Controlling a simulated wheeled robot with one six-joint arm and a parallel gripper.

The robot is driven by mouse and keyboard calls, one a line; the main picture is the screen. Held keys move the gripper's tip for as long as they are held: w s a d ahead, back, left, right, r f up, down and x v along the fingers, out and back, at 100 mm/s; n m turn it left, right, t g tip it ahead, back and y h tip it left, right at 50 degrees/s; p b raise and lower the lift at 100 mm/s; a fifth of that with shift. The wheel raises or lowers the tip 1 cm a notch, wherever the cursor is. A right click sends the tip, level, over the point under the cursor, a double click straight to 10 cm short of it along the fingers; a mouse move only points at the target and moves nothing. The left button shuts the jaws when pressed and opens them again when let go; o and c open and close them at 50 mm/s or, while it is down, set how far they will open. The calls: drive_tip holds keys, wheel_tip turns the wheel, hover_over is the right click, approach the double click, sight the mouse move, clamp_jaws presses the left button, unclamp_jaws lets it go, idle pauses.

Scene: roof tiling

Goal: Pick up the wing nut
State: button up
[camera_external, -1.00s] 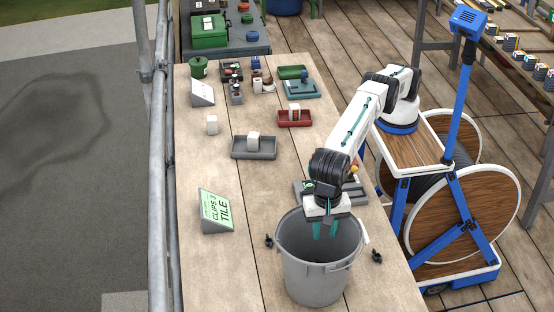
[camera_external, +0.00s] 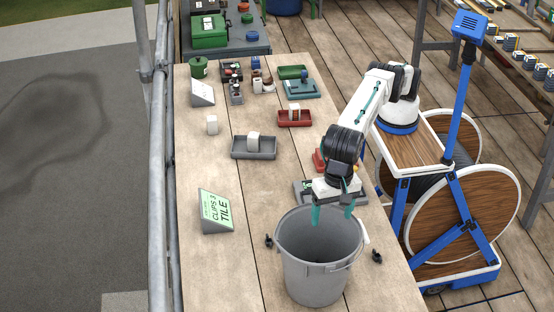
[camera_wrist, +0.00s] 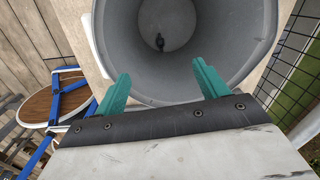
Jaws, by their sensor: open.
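A small dark object, perhaps the wing nut (camera_wrist: 160,43), lies on the bottom of the grey bucket (camera_external: 315,278) in the wrist view. It is too small to identify for sure, and the bucket wall hides it in the external view. The bucket also fills much of the wrist view (camera_wrist: 112,35). My gripper (camera_external: 332,214) is open and empty, above the far side of the bucket's mouth. In the wrist view its teal fingers (camera_wrist: 162,75) stand apart, with the dark object seen between and beyond them.
Small black pieces stand on the table left (camera_external: 268,241) and right (camera_external: 376,257) of the bucket. A grey tray (camera_external: 253,153) and a red tray (camera_external: 294,121) hold pale blocks. A sign (camera_external: 215,212) stands at left. The wooden tabletop (camera_external: 262,192) between is mostly clear.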

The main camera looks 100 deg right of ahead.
wheel_tip(320, 180, up, 6)
drive_tip(key=s+n, duration=0.3)
drive_tip(key=n, duration=1.6)
hover_over(377, 256)
drive_tip(key=shift+g, duration=0.4)
drive_tip(key=f, duration=2.2)
drive_tip(key=shift+w+a+f, duration=0.15)
drive_tip(key=shift+w+f, duration=0.05)
drive_tip(key=f, duration=0.5)
drive_tip(key=shift+a+f, duration=0.2)
drive_tip(key=shift+f, duration=0.05)
drive_tip(key=c, duration=1)
